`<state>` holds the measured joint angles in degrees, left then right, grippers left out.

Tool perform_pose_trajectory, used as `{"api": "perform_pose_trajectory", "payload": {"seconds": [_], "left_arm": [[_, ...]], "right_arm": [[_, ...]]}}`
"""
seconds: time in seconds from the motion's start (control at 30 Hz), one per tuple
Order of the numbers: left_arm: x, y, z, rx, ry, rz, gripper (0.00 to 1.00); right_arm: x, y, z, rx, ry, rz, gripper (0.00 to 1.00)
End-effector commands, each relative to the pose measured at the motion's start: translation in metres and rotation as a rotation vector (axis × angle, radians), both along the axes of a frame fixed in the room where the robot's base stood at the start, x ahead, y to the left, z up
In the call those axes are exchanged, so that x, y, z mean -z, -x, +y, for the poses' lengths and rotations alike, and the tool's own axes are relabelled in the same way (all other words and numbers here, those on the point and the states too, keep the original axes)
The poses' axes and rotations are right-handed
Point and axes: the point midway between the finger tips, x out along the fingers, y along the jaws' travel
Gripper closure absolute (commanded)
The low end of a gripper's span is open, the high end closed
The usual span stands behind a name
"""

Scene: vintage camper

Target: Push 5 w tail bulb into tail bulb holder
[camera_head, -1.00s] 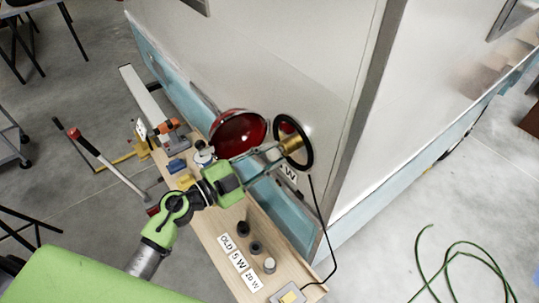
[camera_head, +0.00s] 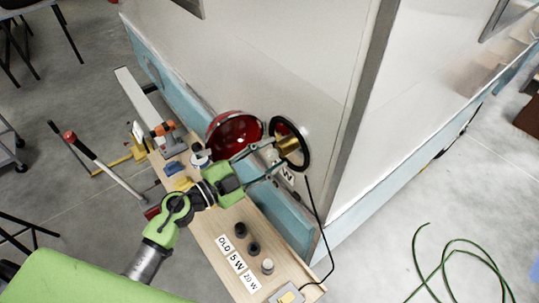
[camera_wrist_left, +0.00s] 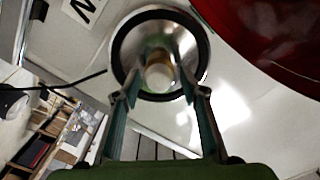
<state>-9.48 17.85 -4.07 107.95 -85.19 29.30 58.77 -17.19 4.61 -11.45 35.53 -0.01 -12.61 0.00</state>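The brass tail bulb holder (camera_head: 289,146) sits in a black-rimmed round lamp opening on the camper wall. The pale 5 W tail bulb (camera_wrist_left: 159,74) is at the holder's middle in the left wrist view, its rounded end facing me; how deep it sits is hard to tell. My left gripper (camera_head: 274,154) is at the holder. Its two fingers are parted, one on each side of the bulb, tips close to the holder; the wrist view also shows these fingertips (camera_wrist_left: 160,48). My right gripper is not in view.
A red lamp cover (camera_head: 233,132) hangs open left of the holder. The wooden bench (camera_head: 287,249) below carries bulb stands labelled OLD, 5 W and 20 W, plus a small switch box (camera_head: 288,294) with a black cable. A green hose (camera_head: 455,262) lies on the floor at right.

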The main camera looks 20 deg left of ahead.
Motion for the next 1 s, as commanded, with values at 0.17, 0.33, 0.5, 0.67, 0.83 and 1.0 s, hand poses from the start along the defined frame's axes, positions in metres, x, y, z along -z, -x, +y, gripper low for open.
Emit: {"api": "perform_pose_trajectory", "payload": {"seconds": [0.17,0.33,0.5,0.67,0.83,1.0], "left_arm": [[0.0,0.0,0.0,0.0,0.0,0.0,0.57],[0.0,0.001,0.001,0.0,-0.001,0.001,0.57],[0.002,0.015,0.011,0.0,-0.003,0.003,0.57],[0.002,0.041,0.032,-0.001,-0.002,0.006,0.57],[0.001,0.069,0.053,0.0,-0.001,0.005,0.57],[0.001,0.088,0.068,0.0,0.0,0.003,0.57]], "right_arm": [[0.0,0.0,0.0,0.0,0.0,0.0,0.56],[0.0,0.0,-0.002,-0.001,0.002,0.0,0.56],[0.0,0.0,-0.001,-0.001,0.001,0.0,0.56],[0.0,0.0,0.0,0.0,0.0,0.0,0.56],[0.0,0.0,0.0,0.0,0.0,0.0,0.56],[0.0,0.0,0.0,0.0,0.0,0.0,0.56]]}}
